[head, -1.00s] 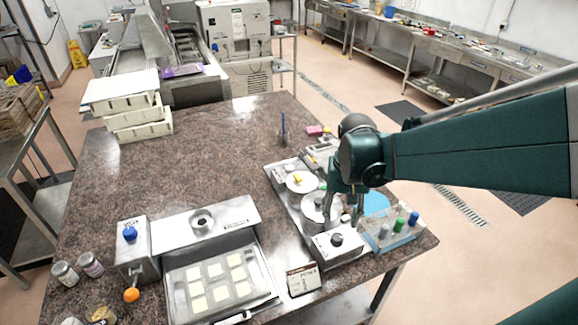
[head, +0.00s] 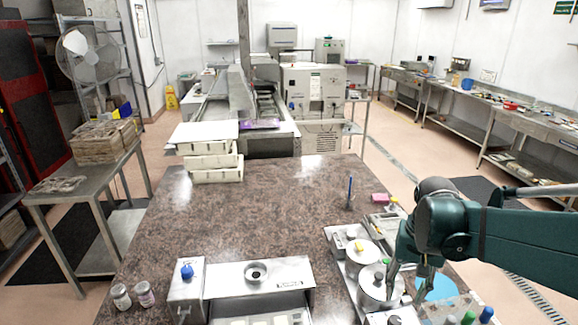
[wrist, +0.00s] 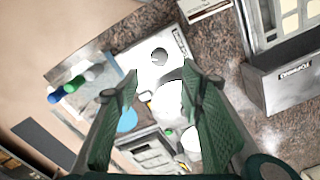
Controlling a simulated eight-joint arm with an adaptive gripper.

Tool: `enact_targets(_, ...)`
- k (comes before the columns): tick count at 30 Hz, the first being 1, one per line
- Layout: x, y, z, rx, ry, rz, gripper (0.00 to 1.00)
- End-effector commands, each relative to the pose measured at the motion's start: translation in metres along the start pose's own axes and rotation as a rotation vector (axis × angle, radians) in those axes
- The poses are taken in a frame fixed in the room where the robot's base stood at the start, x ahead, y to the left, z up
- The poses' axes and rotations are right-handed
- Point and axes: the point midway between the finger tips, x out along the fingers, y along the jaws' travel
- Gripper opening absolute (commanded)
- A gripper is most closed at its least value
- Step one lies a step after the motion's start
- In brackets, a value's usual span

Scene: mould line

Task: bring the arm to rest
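My gripper (head: 410,282) is at the right side of the granite table, above the row of small machines. In the wrist view its two green fingers (wrist: 161,76) stand apart with nothing held between them. Beyond them are a metal box with a black knob (wrist: 140,68) and a round pale lid (wrist: 168,97). In the head view a metal pot (head: 374,288) is just left of the fingers and partly behind them; I cannot tell whether they touch it. My green arm reaches in from the right edge.
The granite table (head: 260,215) is clear in its middle. Stacked white trays (head: 213,165) stand at its far left. A second pot with a yellow knob (head: 361,252), a blue upright pen (head: 350,192) and colour-capped bottles (head: 470,317) are near the arm. Two jars (head: 133,296) stand front left.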

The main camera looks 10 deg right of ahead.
Motion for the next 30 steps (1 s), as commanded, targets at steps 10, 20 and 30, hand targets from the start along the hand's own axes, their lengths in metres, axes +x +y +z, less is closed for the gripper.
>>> enact_targets(10, -0.005, -0.020, 0.013, -0.067, 0.076, -0.013, 0.39)
enact_targets(20, -0.013, -0.052, 0.035, -0.183, 0.212, -0.042, 0.39)
enact_targets(30, -0.020, -0.083, 0.060, -0.301, 0.355, -0.079, 0.39)
